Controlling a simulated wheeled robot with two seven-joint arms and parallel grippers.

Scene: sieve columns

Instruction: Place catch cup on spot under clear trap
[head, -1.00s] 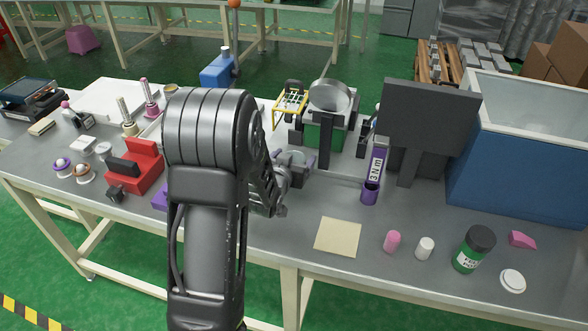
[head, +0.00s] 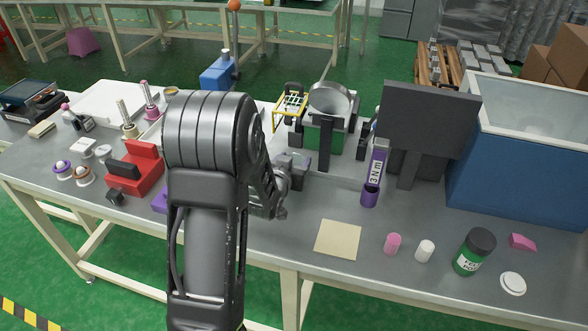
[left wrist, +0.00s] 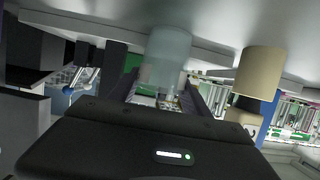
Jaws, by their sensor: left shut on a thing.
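My left gripper (head: 292,172) is at the middle of the bench in the head view, partly hidden behind my own forearm. In the left wrist view my left gripper (left wrist: 162,98) has its fingers pointing away, with a small pale thing between them. I take this to be the catch cup, but its shape is mostly hidden. I cannot make out the spot below. My right gripper is not in view.
A red block (head: 143,170) is at left. A beige square (head: 338,239), small pots and a green jar (head: 470,258) lie at front right.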

